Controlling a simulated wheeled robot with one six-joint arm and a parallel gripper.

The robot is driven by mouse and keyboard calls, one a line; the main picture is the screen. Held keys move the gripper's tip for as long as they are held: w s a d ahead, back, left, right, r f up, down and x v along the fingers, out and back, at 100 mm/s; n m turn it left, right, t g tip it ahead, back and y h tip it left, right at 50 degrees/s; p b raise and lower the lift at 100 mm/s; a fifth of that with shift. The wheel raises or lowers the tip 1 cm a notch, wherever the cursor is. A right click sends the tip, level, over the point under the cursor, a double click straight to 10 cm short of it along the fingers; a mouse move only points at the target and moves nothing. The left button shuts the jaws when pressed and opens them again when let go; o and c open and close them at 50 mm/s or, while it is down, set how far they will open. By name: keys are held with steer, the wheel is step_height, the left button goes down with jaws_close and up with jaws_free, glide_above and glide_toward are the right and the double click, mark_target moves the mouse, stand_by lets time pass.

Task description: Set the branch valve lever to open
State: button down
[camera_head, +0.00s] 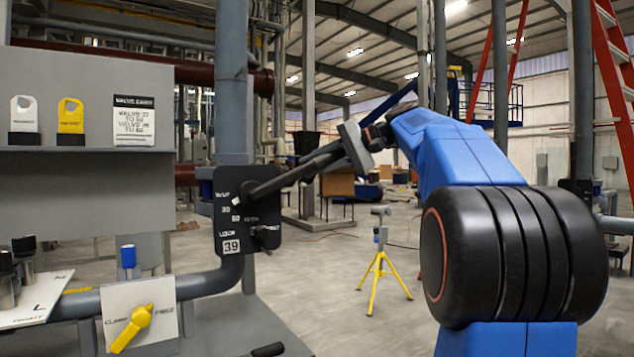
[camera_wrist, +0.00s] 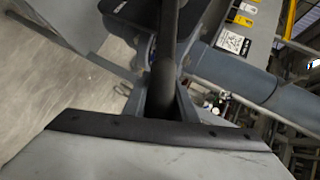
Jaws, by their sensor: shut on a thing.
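The branch valve lever (camera_head: 290,177) is a long dark bar. It runs from a hub on a black plate (camera_head: 232,232) up and to the right, at a slant. The plate bears white lettering, too small to read surely, and a number that looks like 39. My gripper (camera_head: 342,154) is shut on the lever near its outer end. In the wrist view, the lever (camera_wrist: 168,45) runs between the fingers of my gripper (camera_wrist: 163,98). The held part is partly hidden by the fingers.
A grey pipe (camera_head: 232,80) stands behind the plate. A yellow clamp knob (camera_head: 131,329) sits on a white plate at lower left. A shelf (camera_head: 95,150) holds white and yellow tags and a card. A yellow tripod (camera_head: 376,282) stands on open floor.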

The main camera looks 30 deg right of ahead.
steer(key=a+r+n+h, duration=0.3)
steer(key=a+r+h, duration=0.2)
steer(key=a, duration=0.3)
steer(key=a+r+n+g+h, duration=0.1)
steer(key=a+r+n+h, duration=0.1)
steer(key=a+r+h, duration=0.3)
steer(key=shift+s+a+r+n, duration=0.35)
steer(key=shift+a+r, duration=0.35)
steer(key=shift+a, duration=1.25)
steer(key=shift+w, duration=0.1)
steer(key=c, duration=1.5)
jaws_free()
steer(key=shift+a, duration=0.2)
steer(key=shift+o, duration=0.2)
steer(key=shift+d, duration=0.1)
